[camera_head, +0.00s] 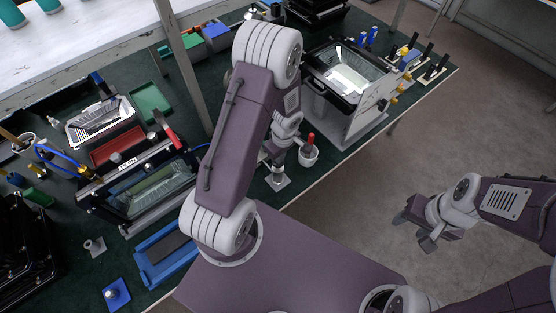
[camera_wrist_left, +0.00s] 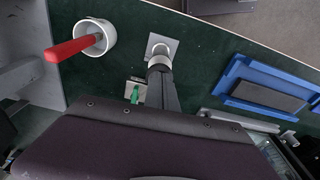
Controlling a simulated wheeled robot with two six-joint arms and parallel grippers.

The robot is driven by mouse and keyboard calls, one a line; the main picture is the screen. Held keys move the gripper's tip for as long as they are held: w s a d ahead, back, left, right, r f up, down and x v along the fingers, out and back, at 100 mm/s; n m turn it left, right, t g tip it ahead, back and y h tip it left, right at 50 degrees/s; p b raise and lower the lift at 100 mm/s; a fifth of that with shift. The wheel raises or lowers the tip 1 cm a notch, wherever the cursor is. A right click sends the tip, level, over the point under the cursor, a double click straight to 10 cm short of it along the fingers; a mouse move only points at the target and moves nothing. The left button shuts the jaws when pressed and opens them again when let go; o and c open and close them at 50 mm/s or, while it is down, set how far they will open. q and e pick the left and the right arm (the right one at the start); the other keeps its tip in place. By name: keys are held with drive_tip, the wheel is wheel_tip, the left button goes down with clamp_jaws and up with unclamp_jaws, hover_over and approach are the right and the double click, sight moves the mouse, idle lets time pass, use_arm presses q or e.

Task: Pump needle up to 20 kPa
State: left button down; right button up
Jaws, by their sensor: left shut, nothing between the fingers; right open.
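A small pale square plate (camera_head: 279,183) with a short upright grey post, possibly the pump, lies on the green bench top near its front edge. It also shows in the left wrist view (camera_wrist_left: 172,43). My left gripper (camera_head: 277,170) points down right over this post, its fingers (camera_wrist_left: 160,70) shut and empty. The fingertips seem to meet the post's top; I cannot tell whether they touch. My right gripper (camera_head: 430,222) is open and empty, off the bench above the floor. No gauge needle is readable; my left arm hides part of the bench.
A white cup (camera_head: 309,157) with a red-handled tool (camera_head: 310,140) stands close beside my left gripper. A blue tray (camera_head: 160,262) and a clamped glass-fronted housing (camera_head: 150,190) lie left. Another housing in a stand (camera_head: 345,75) is behind right. Floor is clear at right.

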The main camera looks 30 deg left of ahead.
use_arm(q)
wheel_tip(320, 180, down, 3)
drive_tip(key=shift+r+b, duration=0.2)
drive_tip(key=shift+b, duration=0.75)
drive_tip(key=shift+r, duration=0.15)
drive_tip(key=shift+s+d, duration=0.15)
drive_tip(key=shift+d, duration=0.25)
drive_tip(key=s+d+r, duration=0.1)
drive_tip(key=d+r, duration=0.2)
drive_tip(key=r, duration=0.7)
drive_tip(key=shift+b, duration=0.4)
use_arm(e)
wheel_tip(320, 180, down, 4)
drive_tip(key=shift+r, duration=0.1)
